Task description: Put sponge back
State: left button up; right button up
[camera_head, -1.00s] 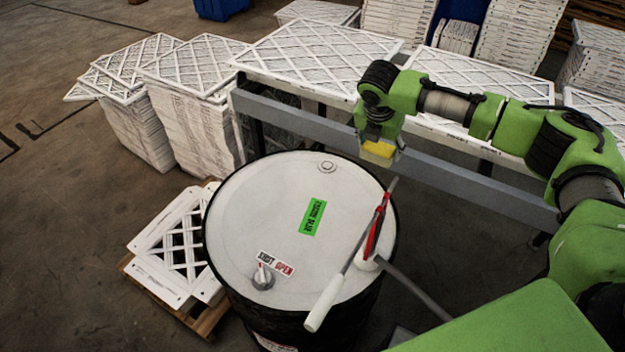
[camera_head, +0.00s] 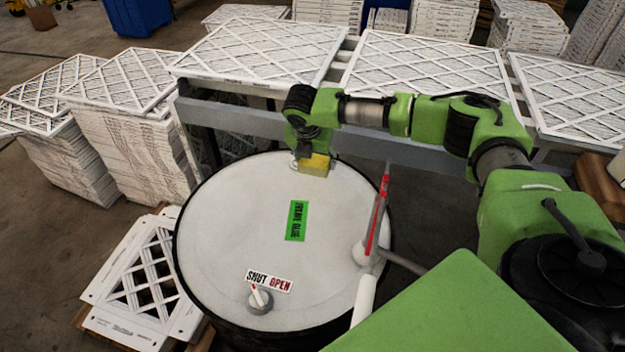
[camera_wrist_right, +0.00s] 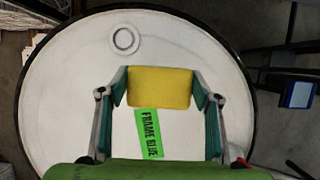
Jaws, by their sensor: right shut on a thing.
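The yellow sponge (camera_head: 315,163) is at the far side of the white drum lid (camera_head: 225,215) in the head view. My right gripper (camera_head: 308,160) is shut on it from above. The right wrist view shows the sponge (camera_wrist_right: 159,88) between the two fingers of my right gripper (camera_wrist_right: 160,92), with the drum lid (camera_wrist_right: 75,90) behind it. I cannot tell whether the sponge touches the lid. My left gripper is not in view.
The lid carries a green label (camera_head: 297,220), a SHUT/OPEN knob (camera_head: 260,300) and a red-and-white long-handled tool (camera_head: 377,215) at its right edge. Lattice filters (camera_head: 260,50) lie on a grey-railed table behind. Filter stacks (camera_head: 135,150) stand left.

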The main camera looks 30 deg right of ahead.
aim_at(314, 165)
jog(key=f, duration=0.3)
jog(key=shift+s+d, duration=0.2)
notch_tip(314, 165, down, 3)
jog(key=shift+w+a+f+p, duration=0.1)
jog(key=shift+f+p, duration=0.05)
jog(key=shift+p, duration=0.4)
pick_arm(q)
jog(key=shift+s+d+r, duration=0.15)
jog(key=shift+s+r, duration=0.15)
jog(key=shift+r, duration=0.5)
pick_arm(e)
jog(key=shift+f, duration=0.1)
jog(key=shift+f, duration=0.1)
jog(key=o, duration=1)
pick_arm(q)
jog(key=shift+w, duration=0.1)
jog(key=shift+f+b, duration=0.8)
jog(key=shift+b, duration=0.05)
pick_arm(e)
jog(key=v, duration=1.2)
